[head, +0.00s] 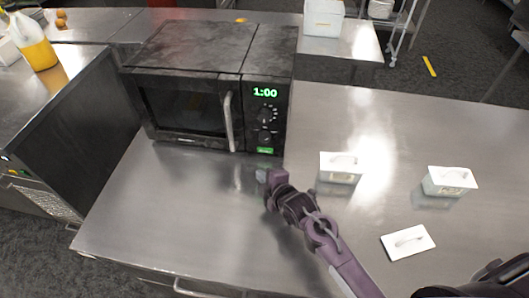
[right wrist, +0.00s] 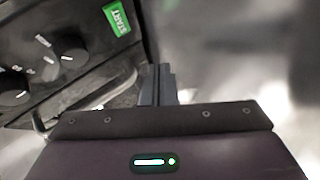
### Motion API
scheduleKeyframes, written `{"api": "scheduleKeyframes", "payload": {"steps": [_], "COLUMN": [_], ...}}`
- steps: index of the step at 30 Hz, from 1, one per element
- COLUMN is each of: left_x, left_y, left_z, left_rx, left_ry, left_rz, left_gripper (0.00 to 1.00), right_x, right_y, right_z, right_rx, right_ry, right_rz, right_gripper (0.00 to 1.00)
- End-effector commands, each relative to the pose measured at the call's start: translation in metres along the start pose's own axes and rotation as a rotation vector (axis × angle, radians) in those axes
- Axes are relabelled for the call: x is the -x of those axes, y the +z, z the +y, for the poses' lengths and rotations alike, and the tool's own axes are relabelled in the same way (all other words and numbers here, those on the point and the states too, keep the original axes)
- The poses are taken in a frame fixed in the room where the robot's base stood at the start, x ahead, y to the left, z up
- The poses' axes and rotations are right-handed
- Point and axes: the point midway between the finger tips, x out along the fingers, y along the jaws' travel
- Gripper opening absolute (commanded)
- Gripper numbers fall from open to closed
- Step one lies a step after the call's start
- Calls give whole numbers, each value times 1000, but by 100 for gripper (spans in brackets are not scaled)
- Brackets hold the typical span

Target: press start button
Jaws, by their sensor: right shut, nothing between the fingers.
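A black microwave (head: 182,72) stands on the steel counter with its door shut and its display reading 1:00 in green. Its green start button (head: 265,150) is at the bottom of the control panel, below two dark knobs. The start button (right wrist: 117,17) also shows in the right wrist view, labelled START, at the upper left. My right gripper (head: 268,178) is shut and empty, just in front of the panel and slightly below the button, apart from it. Its closed fingers (right wrist: 157,84) show at the middle of the right wrist view. My left gripper is not in view.
Two lidded containers (head: 340,168) (head: 449,181) and a loose white lid (head: 408,242) are on the steel counter (head: 200,225) to the right of my right gripper. The counter in front of the microwave door is clear. A bottle of yellow liquid (head: 36,48) stands at the far left.

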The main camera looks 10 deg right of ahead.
Motion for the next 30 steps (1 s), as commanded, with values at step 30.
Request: {"api": "scheduleKeyframes", "payload": {"steps": [30], "left_x": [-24], "left_y": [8], "left_z": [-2], "left_rx": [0], "left_ry": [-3], "left_rz": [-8], "left_gripper": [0], "right_x": [-43], "right_y": [31], "right_z": [31], "right_rx": [0], "right_ry": [0], "right_rz": [1], "right_gripper": [0]}}
